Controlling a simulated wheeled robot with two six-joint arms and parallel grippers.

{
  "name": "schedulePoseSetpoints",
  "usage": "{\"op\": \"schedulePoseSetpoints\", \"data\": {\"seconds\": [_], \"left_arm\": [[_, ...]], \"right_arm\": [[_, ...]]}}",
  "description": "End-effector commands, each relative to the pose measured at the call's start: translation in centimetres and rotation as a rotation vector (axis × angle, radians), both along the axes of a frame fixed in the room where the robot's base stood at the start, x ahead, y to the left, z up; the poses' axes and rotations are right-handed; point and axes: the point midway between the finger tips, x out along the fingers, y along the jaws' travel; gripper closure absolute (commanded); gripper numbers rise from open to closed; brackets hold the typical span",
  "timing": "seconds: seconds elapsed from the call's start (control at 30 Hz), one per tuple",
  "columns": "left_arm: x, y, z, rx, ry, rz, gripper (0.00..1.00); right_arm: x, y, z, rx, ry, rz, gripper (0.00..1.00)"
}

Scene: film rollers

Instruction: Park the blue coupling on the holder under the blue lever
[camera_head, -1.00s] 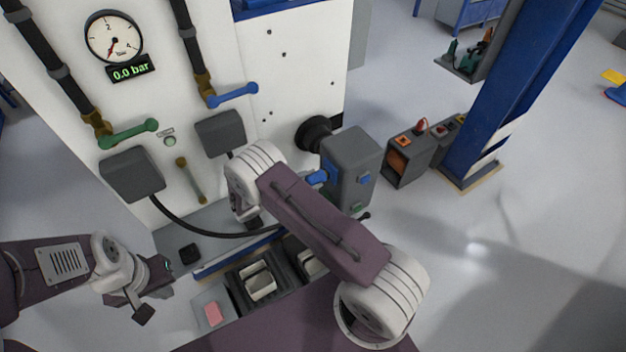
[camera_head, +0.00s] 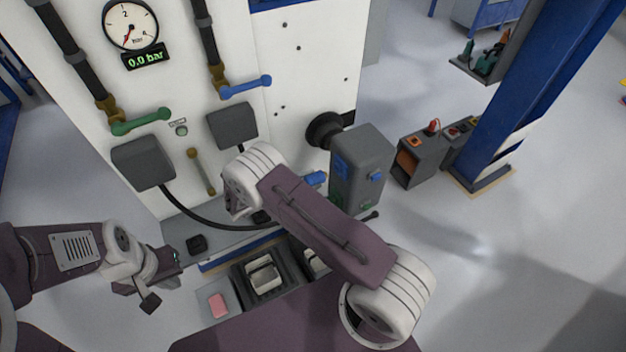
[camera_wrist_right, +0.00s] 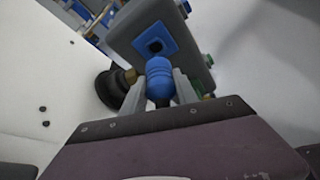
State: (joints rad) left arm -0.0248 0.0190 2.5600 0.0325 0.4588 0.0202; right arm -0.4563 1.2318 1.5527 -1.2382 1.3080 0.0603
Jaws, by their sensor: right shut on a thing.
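The blue coupling (camera_wrist_right: 160,78) is between the two fingers of my right gripper (camera_wrist_right: 158,88), which is shut on it. In the head view the coupling (camera_head: 315,179) shows beside my right forearm, just left of a grey box (camera_head: 362,175) with a blue socket plate; the wrist view shows the plate (camera_wrist_right: 155,44) close ahead. My right fingers are hidden in the head view. The blue lever (camera_head: 246,87) is on the white panel, with a dark grey housing (camera_head: 232,126) below it. I cannot make out the holder clearly. My left gripper (camera_head: 160,282) hangs at lower left, away from the coupling; its jaws are unclear.
A green lever (camera_head: 141,122) and a gauge (camera_head: 130,25) are on the panel. A black hose (camera_head: 190,217) runs along the ledge. Trays with pale parts (camera_head: 264,273) lie below. A blue post (camera_head: 535,85) stands at right, with open floor in front.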

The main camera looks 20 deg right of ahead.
Motion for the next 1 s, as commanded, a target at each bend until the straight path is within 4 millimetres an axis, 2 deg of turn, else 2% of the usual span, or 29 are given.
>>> {"op": "schedulePoseSetpoints", "data": {"seconds": [0.43, 0.57, 0.6, 0.8, 1.0], "left_arm": [[0.0, 0.0, -0.1, 0.0, 0.0, 0.0, 1.0], [0.0, 0.0, -0.1, 0.0, 0.0, 0.0, 1.0], [0.0, 0.0, -0.1, 0.0, 0.0, 0.0, 1.0], [0.0, 0.0, -0.1, 0.0, 0.0, 0.0, 1.0], [0.0, 0.0, -0.1, 0.0, 0.0, 0.0, 1.0]], "right_arm": [[0.0, 0.4, 0.1, 0.001, -0.001, 0.0, 1.0], [0.0, 0.4, 0.2, 0.064, 0.001, -0.011, 1.0], [0.2, 0.5, -0.1, 0.124, 0.001, -0.03, 1.0], [0.2, 3.4, -5.4, 0.379, -0.029, -0.279, 1.0], [0.4, 6.4, -8.2, 0.534, -0.111, -0.536, 1.0]]}}
